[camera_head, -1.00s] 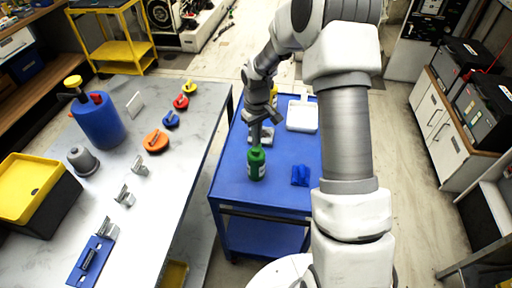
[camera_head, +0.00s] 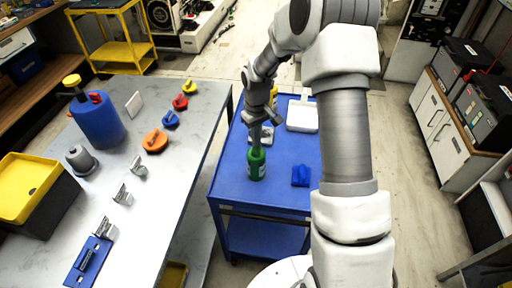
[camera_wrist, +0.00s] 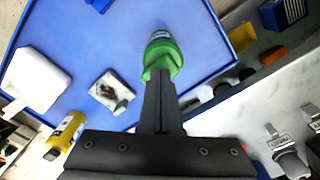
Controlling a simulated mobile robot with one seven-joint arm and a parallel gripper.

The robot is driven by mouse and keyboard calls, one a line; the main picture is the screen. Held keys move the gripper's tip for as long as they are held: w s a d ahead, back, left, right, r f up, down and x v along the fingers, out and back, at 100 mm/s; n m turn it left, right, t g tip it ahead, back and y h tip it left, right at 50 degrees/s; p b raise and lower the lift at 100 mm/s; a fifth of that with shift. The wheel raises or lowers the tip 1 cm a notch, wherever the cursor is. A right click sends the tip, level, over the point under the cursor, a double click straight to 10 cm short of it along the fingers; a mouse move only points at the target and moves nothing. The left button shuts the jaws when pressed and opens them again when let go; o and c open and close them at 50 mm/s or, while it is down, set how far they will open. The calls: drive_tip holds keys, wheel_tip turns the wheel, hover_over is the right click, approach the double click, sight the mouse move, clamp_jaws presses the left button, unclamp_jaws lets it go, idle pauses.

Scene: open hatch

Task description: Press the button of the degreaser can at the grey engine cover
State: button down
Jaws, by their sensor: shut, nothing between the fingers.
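A green spray can (camera_head: 256,168) stands upright on the blue cart; it also shows in the wrist view (camera_wrist: 164,56). My gripper (camera_head: 256,146) points down over its top with the fingers shut and nothing between them. In the wrist view the fingertips (camera_wrist: 158,76) overlap the can's green head; I cannot tell whether they touch the button. A yellow can (camera_wrist: 66,134) shows at the lower left of the wrist view. A grey plate-like part with a dark piece on it (camera_wrist: 111,92) lies between the cans. Neither can's label is readable, and I cannot tell whether this part is the engine cover.
The blue cart (camera_head: 232,183) also bears a white tray (camera_head: 302,116) and a small blue block (camera_head: 300,176). On the grey table (camera_head: 150,215) at left stand a blue canister (camera_head: 99,124), a yellow-lidded box (camera_head: 28,187) and several clips and knobs. The cart's front left is clear.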

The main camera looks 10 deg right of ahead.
drive_tip(key=shift+f, duration=0.1)
drive_tip(key=shift+f+b, duration=0.2)
drive_tip(key=shift+b, duration=0.1)
drive_tip(key=shift+r, duration=0.15)
drive_tip(key=shift+r+p, duration=0.95)
drive_tip(key=shift+r, duration=0.35)
wheel_tip(320, 180, up, 8)
drive_tip(key=p, duration=0.5)
